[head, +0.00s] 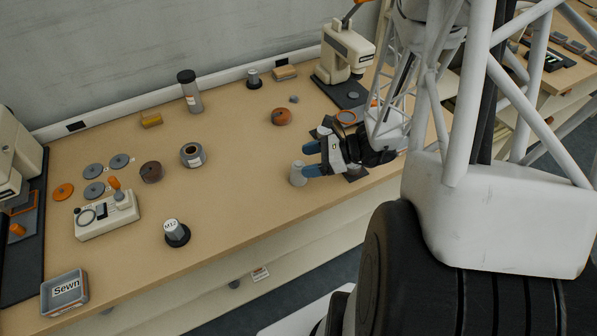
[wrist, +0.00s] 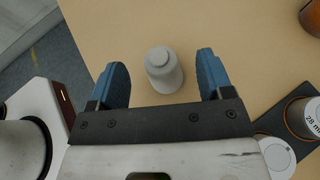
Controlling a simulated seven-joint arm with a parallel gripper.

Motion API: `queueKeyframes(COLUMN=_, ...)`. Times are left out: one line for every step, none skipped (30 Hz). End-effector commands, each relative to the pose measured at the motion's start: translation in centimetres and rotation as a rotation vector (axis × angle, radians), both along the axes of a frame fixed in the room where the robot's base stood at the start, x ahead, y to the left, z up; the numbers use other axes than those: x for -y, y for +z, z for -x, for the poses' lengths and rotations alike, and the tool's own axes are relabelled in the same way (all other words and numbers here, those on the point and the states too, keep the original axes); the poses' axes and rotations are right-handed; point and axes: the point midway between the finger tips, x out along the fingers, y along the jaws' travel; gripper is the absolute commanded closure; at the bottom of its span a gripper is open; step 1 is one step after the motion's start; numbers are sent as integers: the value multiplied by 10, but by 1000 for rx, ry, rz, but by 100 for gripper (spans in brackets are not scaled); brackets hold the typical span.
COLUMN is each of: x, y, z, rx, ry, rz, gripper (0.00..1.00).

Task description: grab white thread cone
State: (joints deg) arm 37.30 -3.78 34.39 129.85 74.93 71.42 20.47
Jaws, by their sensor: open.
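The white thread cone (head: 298,173) stands upright on the wooden table near its front edge in the head view. It also shows in the wrist view (wrist: 163,70), pale grey-white with a narrower top. My gripper (head: 308,159) is open, its blue fingers pointing left toward the cone. In the wrist view my gripper (wrist: 163,80) has one finger on either side of the cone, with a gap on both sides. The fingers appear not to touch it.
The wooden table (head: 240,170) is clear left of the cone. A brown roll (head: 281,117) lies behind it. A cone marked M12 (head: 176,232) stands farther left near the front edge. A sewing machine (head: 345,50) stands at the back right. A roll (wrist: 302,117) sits at the right in the wrist view.

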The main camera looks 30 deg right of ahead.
Motion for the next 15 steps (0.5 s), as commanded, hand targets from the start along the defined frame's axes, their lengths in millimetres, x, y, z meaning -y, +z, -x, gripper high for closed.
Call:
queueKeyframes(x=-1, y=0, z=0, rx=0, ry=0, rz=0, gripper=27)
queueKeyframes(x=-1, y=0, z=0, rx=0, ry=0, rz=0, gripper=27)
queueKeyframes(x=-1, y=0, z=0, rx=0, ry=0, rz=0, gripper=27)
queueKeyframes(x=-1, y=0, z=0, rx=0, ry=0, rz=0, gripper=27)
queueKeyframes(x=-1, y=0, z=0, rx=0, ry=0, rz=0, gripper=27)
queueKeyframes(x=-1, y=0, z=0, rx=0, ry=0, rz=0, gripper=27)
queueKeyframes(x=-1, y=0, z=0, rx=0, ry=0, rz=0, gripper=27)
queueKeyframes(x=-1, y=0, z=0, rx=0, ry=0, rz=0, gripper=27)
queueKeyframes(x=-1, y=0, z=0, rx=0, ry=0, rz=0, gripper=27)
queueKeyframes(x=-1, y=0, z=0, rx=0, ry=0, rz=0, gripper=27)
queueKeyframes(x=-1, y=0, z=0, rx=0, ry=0, rz=0, gripper=27)
queueKeyframes(x=-1, y=-1, z=-1, rx=0, ry=1, rz=0, gripper=27)
queueKeyframes(x=-2, y=-1, z=-1, rx=0, ry=1, rz=0, gripper=27)
queueKeyframes(x=-3, y=-1, z=-1, rx=0, ry=1, rz=0, gripper=27)
queueKeyframes(x=-4, y=-2, z=-2, rx=0, ry=1, rz=0, gripper=27)
